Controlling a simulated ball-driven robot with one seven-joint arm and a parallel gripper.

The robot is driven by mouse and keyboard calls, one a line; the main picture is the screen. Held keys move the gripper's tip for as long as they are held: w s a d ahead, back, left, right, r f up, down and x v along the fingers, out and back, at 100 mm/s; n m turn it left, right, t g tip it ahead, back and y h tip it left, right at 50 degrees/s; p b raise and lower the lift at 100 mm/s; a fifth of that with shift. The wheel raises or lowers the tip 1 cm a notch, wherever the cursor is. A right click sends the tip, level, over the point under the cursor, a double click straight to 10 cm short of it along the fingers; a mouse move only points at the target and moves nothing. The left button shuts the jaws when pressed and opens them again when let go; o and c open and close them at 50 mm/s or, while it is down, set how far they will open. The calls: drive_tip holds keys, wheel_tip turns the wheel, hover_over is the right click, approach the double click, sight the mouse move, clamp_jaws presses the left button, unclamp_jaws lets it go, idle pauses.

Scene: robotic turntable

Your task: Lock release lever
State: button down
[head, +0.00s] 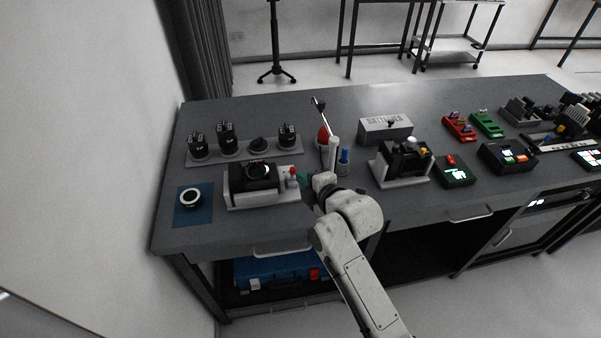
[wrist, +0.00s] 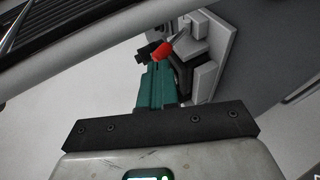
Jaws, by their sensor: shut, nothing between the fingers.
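The release lever shows as a small red knob (head: 293,170) at the right end of a light-grey fixture (head: 262,201). A black device (head: 253,178) with a round opening sits on that fixture. My gripper (head: 302,178) has teal fingers and is just to the right of the red knob, shut and empty. In the wrist view, the shut fingers (wrist: 156,80) point toward the red knob (wrist: 162,51), which is close to their tips. I cannot tell whether they touch it. The lever's shaft and the fixture's right end are partly hidden by my gripper.
A grey holder (head: 196,160) with several black lenses lies behind the fixture. A blue mat (head: 205,216) with a ring is at left. A pen cup (head: 344,169) stands close to my wrist. A second grey fixture (head: 388,180) is to the right.

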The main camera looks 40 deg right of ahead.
drive_tip(key=shift+x, duration=1.15)
drive_tip(key=shift+w+d+r, duration=0.2)
drive_tip(key=shift+w+r, duration=0.1)
drive_tip(key=shift+w+d+r, duration=0.4)
drive_tip(key=shift+w+d, duration=0.15)
drive_tip(key=shift+w, duration=0.25)
drive_tip(key=shift+w+d+r, duration=0.4)
drive_tip(key=shift+w+d, duration=0.15)
drive_tip(key=shift+w, duration=0.3)
drive_tip(key=shift+r, duration=0.1)
drive_tip(key=shift+r+p, duration=0.4)
drive_tip(key=shift+r, duration=0.35)
